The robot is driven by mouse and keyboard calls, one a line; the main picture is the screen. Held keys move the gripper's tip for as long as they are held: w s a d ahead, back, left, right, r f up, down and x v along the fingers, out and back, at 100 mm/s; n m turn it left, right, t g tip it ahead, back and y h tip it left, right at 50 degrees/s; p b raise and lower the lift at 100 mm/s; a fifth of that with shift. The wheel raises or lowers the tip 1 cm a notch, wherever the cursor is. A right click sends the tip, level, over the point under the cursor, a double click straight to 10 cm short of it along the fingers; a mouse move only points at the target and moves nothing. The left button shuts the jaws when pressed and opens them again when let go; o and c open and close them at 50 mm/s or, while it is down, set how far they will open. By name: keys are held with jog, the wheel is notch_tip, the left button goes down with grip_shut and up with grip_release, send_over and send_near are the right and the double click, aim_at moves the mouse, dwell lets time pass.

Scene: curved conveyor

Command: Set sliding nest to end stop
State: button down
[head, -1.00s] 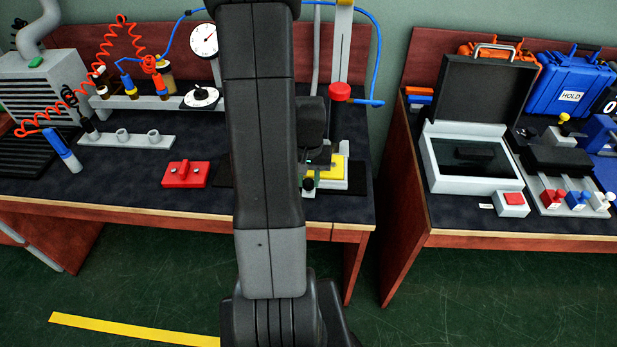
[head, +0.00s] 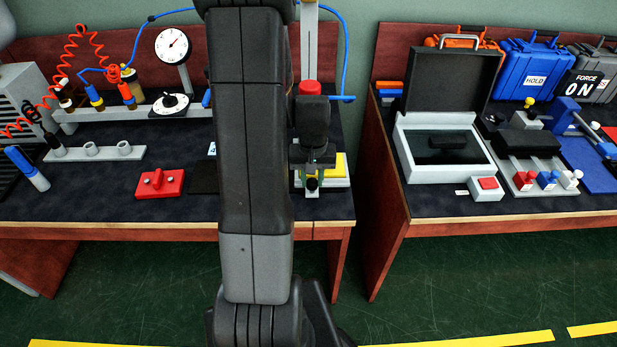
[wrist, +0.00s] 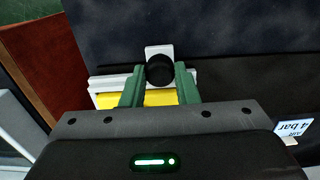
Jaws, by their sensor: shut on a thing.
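The sliding nest is a white piece with a yellow block (head: 337,169), at the right end of the left bench under the press column. In the wrist view its yellow part (wrist: 152,98) shows behind my fingers. Its round black knob (wrist: 160,70) sits between the green fingers of my gripper (wrist: 159,74), which is shut on it. In the head view my gripper (head: 312,176) is at the nest's left front, and my arm covers the area to the left. The end stop cannot be made out.
A red block (head: 160,183) lies left of my arm. A gap separates this bench from the right bench, which holds an open black-lidded case (head: 404,160).

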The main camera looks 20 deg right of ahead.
jog(key=c, duration=1.4)
grip_release()
jog(key=shift+d, duration=0.15)
jog(key=shift+o, duration=1.4)
jog(key=shift+s+d, duration=0.1)
jog(key=shift+d, duration=0.1)
jog(key=shift+a, duration=0.1)
notch_tip(320, 180, up, 14)
jog(key=shift+p, duration=0.4)
jog(key=shift+f, duration=0.2)
notch_tip(320, 180, down, 13)
jog(key=shift+f+b, duration=0.2)
jog(key=shift+b, duration=0.2)
jog(key=shift+a+f, duration=0.15)
jog(key=shift+a, duration=0.05)
jog(key=shift+w+a, duration=0.25)
jog(key=shift+a, duration=0.2)
